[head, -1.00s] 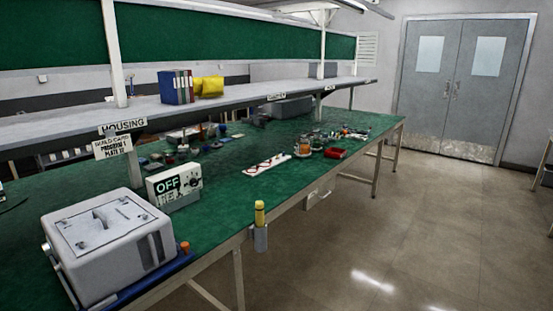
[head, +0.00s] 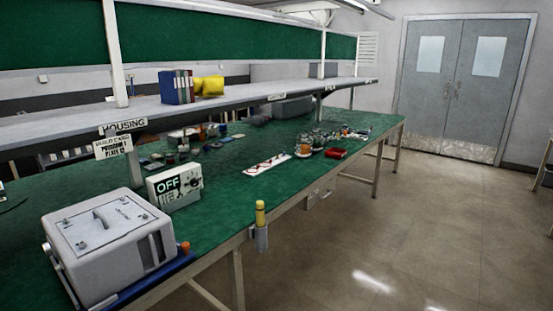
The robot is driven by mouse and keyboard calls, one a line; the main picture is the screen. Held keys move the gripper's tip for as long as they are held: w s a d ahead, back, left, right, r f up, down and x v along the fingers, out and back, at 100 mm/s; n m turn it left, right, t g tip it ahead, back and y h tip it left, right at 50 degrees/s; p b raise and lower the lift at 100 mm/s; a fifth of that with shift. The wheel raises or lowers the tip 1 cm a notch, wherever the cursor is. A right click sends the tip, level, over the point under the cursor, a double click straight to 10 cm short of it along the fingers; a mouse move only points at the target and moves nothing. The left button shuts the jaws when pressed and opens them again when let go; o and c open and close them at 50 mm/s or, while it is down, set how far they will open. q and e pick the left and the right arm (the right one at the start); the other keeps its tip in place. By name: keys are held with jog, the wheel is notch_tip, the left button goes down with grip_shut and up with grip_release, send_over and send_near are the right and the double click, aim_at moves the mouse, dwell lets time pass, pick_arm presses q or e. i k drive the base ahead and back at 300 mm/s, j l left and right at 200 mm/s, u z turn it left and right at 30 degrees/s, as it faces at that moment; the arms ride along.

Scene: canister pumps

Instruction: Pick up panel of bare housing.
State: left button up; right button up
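A grey box-shaped housing (head: 112,245) sits at the near left end of the green bench, on a blue base (head: 150,285). Its top carries a light panel (head: 97,222) with a raised handle and small fasteners. Slots show in its right side. I cannot tell whether this is the bare housing. A sign reading "HOUSING" (head: 123,126) hangs on the shelf edge behind it. Neither of my grippers is in the head view.
A control box reading "OFF" (head: 175,187) stands beside the housing. A yellow-topped bottle (head: 260,213) sits in a holder at the bench's front edge. A white strip (head: 267,164), a red tray (head: 336,153) and small parts lie farther along. The floor (head: 400,230) at right is clear.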

aim_at(97, 226)
jog(key=i+l, duration=0.1)
jog(key=i, duration=1)
jog(key=u, duration=0.75)
jog(key=i, duration=0.05)
